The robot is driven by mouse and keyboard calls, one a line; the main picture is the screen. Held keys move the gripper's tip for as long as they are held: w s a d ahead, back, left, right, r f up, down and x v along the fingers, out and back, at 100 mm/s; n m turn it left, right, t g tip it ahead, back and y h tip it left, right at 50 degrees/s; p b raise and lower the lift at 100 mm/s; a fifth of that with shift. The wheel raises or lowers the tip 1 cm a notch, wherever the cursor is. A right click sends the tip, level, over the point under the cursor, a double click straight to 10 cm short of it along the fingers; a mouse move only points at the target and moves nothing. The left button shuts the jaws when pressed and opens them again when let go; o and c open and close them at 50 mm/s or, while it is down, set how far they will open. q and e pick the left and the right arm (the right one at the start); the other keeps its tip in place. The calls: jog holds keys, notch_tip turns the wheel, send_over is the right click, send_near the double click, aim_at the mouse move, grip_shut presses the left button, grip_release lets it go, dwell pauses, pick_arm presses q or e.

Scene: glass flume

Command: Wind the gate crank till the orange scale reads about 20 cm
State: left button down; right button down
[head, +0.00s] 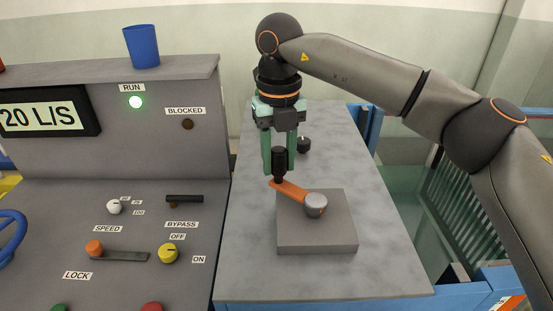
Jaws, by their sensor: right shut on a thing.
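The gate crank has an orange arm (291,191) that runs from a silver hub (316,205) up and left to an upright black handle (279,164). The hub sits on a grey block (317,239) on the grey bench top. My right gripper (279,160) comes down from above and is shut on the black handle, its green fingers on either side. The orange scale is not in view. My left gripper is not in view.
A small black knob (304,145) is behind the crank. Glass and blue framing (375,130) lie right.

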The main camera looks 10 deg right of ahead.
jog(key=shift+r, duration=0.1)
dwell(0.3)
jog(key=c, duration=0.5)
grip_release()
notch_tip(320, 180, up, 12)
jog(key=shift+r+p, duration=0.25)
jog(key=shift+p, duration=0.15)
